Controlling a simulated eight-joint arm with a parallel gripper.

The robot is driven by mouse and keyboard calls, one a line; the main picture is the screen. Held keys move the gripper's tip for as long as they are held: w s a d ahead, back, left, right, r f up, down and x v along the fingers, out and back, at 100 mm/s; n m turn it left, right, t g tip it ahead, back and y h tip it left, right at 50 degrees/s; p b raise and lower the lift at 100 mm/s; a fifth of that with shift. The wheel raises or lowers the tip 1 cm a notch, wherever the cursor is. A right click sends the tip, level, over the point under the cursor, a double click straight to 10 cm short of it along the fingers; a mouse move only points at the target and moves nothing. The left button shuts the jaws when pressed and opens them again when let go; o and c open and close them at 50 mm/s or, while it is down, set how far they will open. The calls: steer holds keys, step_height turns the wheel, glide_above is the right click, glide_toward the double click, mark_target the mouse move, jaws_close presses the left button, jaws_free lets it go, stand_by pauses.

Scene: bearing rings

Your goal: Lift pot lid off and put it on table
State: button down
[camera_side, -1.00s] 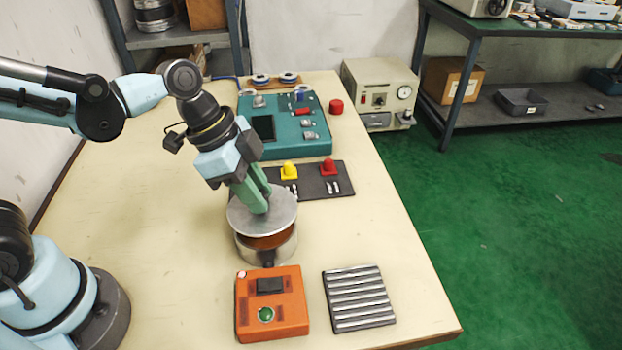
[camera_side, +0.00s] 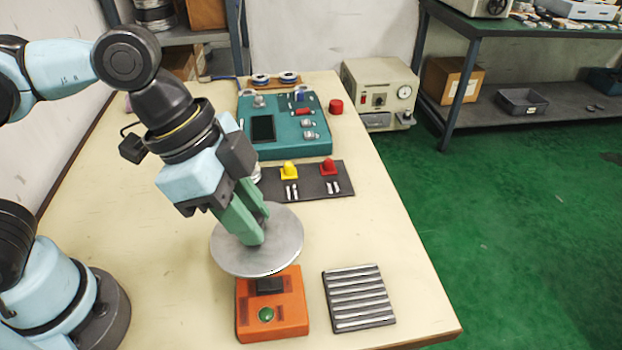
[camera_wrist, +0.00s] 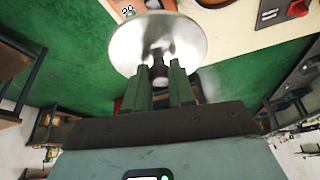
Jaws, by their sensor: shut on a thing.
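The pot lid (camera_side: 283,240) is a round grey metal disc, held in the air by my gripper (camera_side: 256,226). In the side view the lid overlaps the top of the orange box and hides the spot where the pot was seen. My green fingers are shut on the lid's knob, which shows dark between them in the wrist view. The lid (camera_wrist: 190,40) fills the upper middle of the wrist view, with my gripper (camera_wrist: 160,78) below it. The pot is mostly hidden behind the lid and fingers in the side view; its rim (camera_wrist: 212,3) shows at the top of the wrist view.
An orange box (camera_side: 290,315) with a green button and a ribbed grey rack (camera_side: 358,297) stand at the table's front. A dark mat (camera_side: 310,193) with yellow and red knobs and a teal panel (camera_side: 290,145) lie behind. The table's left side (camera_side: 130,200) is clear.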

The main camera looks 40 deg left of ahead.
steer(key=shift+w+d+f, duration=0.4)
steer(key=shift+w+f, duration=1.65)
steer(key=shift+w, duration=0.95)
steer(key=shift+w+d+f, duration=0.45)
steer(key=shift+w+f, duration=1.65)
steer(key=shift+w, duration=0.95)
steer(key=shift+w+d+f, duration=0.4)
steer(key=shift+w+f, duration=1.65)
steer(key=shift+w, duration=0.95)
steer(key=shift+f, duration=0.25)
steer(key=shift+f, duration=0.35)
steer(key=shift+f, duration=0.85)
steer(key=c, duration=0.9)
jaws_free()
steer(key=shift+o, duration=0.2)
